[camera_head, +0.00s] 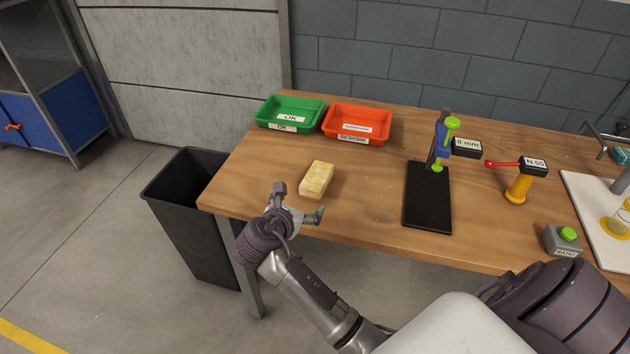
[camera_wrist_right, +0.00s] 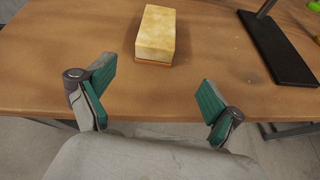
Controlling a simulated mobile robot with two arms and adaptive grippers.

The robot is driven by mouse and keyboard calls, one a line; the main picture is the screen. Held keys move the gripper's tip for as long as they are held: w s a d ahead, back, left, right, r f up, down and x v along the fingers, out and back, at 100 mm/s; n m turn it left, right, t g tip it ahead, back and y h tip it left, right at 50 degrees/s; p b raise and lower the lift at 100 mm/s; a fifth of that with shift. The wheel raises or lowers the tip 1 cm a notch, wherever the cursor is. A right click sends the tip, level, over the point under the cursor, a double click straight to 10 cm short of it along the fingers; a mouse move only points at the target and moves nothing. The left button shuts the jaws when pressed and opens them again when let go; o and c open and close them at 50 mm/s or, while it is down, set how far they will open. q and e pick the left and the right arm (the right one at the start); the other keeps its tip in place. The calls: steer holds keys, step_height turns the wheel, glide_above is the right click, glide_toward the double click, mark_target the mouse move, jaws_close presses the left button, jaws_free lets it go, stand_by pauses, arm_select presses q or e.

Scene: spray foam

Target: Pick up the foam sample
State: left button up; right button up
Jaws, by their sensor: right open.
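The foam sample (camera_head: 317,180) is a pale yellow block with a brownish-orange base layer, lying on the wooden table near its front left part. In the right wrist view the foam sample (camera_wrist_right: 156,34) is beyond the fingers, roughly ahead of the gap between them and a little to the left. My right gripper (camera_head: 298,203) is at the table's front edge, just short of the foam sample. In the wrist view my right gripper (camera_wrist_right: 157,97) has its green-padded fingers spread wide with nothing between them. My left gripper is not in view.
A green OK tray (camera_head: 290,110) and a red tray (camera_head: 357,122) stand at the back. A black bin (camera_head: 190,200) stands at the table's left.

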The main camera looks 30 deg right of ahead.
mark_target(316, 177)
steer(key=shift+w+r+n+h, duration=0.3)
steer(key=shift+w+r+n, duration=0.2)
steer(key=shift+w+r, duration=0.15)
steer(key=shift+w+d+r, duration=0.15)
steer(key=shift+w, duration=0.05)
steer(key=x, duration=0.8)
steer(key=shift+r+x, duration=0.2)
steer(key=shift+x, duration=2.55)
steer(key=shift+s+d, duration=0.1)
steer(key=shift+c, duration=0.2)
steer(key=c, duration=1.2)
steer(key=shift+r, duration=0.15)
